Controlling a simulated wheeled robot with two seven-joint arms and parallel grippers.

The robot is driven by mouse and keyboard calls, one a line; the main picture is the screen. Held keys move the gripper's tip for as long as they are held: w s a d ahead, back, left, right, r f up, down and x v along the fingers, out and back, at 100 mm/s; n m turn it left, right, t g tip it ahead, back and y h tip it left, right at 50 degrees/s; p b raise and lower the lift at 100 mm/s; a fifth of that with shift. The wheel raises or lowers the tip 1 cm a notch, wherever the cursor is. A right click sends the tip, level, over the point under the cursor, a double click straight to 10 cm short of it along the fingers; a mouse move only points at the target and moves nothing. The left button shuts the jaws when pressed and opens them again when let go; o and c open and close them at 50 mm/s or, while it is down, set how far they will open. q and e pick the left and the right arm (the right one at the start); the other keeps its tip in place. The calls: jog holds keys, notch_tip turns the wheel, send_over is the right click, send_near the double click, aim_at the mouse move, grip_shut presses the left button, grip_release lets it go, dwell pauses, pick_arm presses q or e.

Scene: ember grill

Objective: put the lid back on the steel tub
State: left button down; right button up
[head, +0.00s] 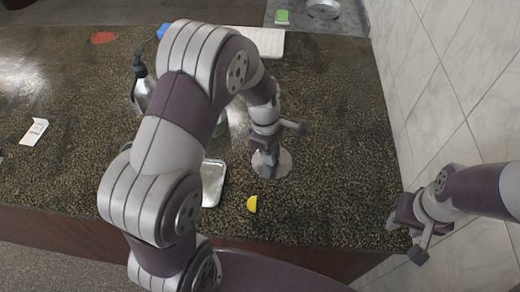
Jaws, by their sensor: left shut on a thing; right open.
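My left gripper (267,156) is shut on the lid (284,165), a round, pale steel disc at the middle of the counter. The gripper covers part of the lid, and I cannot tell whether the disc touches the counter or something under it. I cannot make out the steel tub clearly; a pale, shiny edge shows behind my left arm, mostly hidden by it. My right gripper (408,236) is open and empty by the counter's right front corner, away from the lid.
A metal tray (213,184) and a yellow wedge (252,204) lie near the front edge. A pump bottle (143,84) stands left of my arm. A white card (34,131) and red patch (104,38) lie left. The counter (335,130) is clear right of the lid, up to the tiled wall.

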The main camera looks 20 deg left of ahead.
aim_at(260, 156)
pick_arm(q)
jog(key=shift+s+d+r, duration=0.4)
jog(key=shift+d+r, duration=0.15)
jog(key=shift+n, duration=0.9)
jog(key=a+p, duration=0.1)
jog(key=a, duration=0.1)
jog(key=w+a+p, duration=0.1)
jog(key=a, duration=0.2)
jog(key=shift+w+a+r+p, duration=0.1)
jog(key=shift+w+r+p, duration=0.1)
jog(key=shift+p, duration=0.15)
jog(key=w+a+r+n+t+p, duration=0.1)
jog(key=w+a+n, duration=0.35)
jog(key=a, duration=0.25)
jog(key=w+a+n+y+p, duration=0.1)
jog(key=w+a+n+p, duration=0.1)
jog(key=w+a+n, duration=0.35)
jog(key=w+a+r+n+t+p, duration=0.1)
jog(key=w+a+n, duration=0.2)
jog(key=a+n, duration=0.45)
jog(key=shift+y, duration=0.4)
jog(key=f+b, duration=0.1)
jog(key=f, duration=0.1)
jog(key=a+f+b, duration=0.1)
jog(key=f, duration=0.1)
jog(key=f+b, duration=0.2)
jog(key=shift+s+a+f, duration=0.2)
jog(key=shift+s+f, duration=0.1)
jog(key=shift+f, duration=0.05)
jog(key=shift+r, duration=0.1)
